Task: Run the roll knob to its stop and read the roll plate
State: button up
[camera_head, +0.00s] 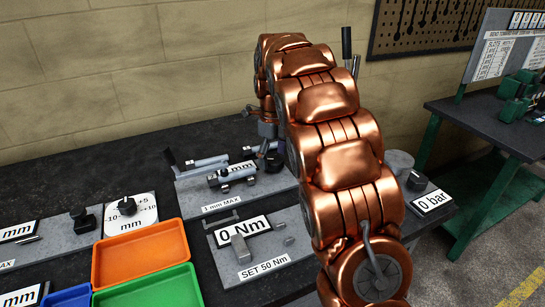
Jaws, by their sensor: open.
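A grey rig with rollers (211,161) stands on the bench at the picture's middle, with a label "1 mm MAX" (220,207) on its front. A white plate ending in "mm" (240,171) sits on it; a dark cylinder hides the digits, so I cannot read the value. A dark round knob (275,161) shows at the rig's right end. My gripper (266,146) points down just above and beside this knob. It is small and partly hidden by my copper arm; I cannot tell whether it touches the knob.
A "0 Nm" plate (242,230) with "SET 50 Nm" stands in front. Orange (140,254) and green (150,290) trays lie front left. A dial marked mm (130,213) is left. A "0 bar" plate (433,201) is right. The bench's back left is clear.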

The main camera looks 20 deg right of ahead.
aim_at(273, 159)
notch_tip(273, 159, up, 12)
jog(key=shift+f, duration=0.25)
dwell(0.4)
dwell(2.1)
